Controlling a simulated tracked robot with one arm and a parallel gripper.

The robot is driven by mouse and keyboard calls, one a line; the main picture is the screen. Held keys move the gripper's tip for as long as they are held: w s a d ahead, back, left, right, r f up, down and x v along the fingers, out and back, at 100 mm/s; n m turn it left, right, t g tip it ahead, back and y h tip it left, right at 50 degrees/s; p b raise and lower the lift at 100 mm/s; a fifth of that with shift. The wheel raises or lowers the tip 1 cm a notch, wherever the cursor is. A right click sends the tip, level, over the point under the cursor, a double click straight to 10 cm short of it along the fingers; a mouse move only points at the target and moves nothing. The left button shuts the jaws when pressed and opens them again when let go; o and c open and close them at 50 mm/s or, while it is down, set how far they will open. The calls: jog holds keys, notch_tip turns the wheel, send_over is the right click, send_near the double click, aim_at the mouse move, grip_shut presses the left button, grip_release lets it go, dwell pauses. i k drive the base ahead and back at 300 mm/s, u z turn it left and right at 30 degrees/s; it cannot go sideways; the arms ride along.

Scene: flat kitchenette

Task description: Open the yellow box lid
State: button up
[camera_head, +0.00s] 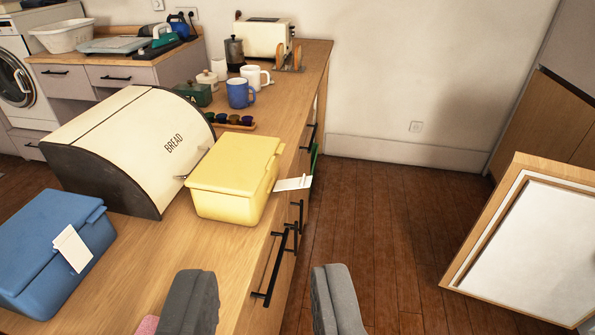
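The yellow box (229,203) stands on the wooden counter near its right edge, just in front of the bread box. Its yellow lid (235,162) lies flat and closed on top. A white tag (293,183) sticks out from its right side. My gripper (262,300) shows at the bottom of the view with its two grey fingers wide apart. Nothing is between them but the counter edge and drawer fronts. The gripper is nearer to the camera than the yellow box and apart from it.
A cream bread box (130,135) stands behind and left of the yellow box. A blue box (45,250) with a white tag is at the left. Mugs (240,93) and a toaster (263,37) stand farther back. Black drawer handles (270,275) jut out at the counter front.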

aim_at(236, 165)
jog(key=z, duration=0.75)
jog(key=i, duration=1)
jog(key=u, duration=0.15)
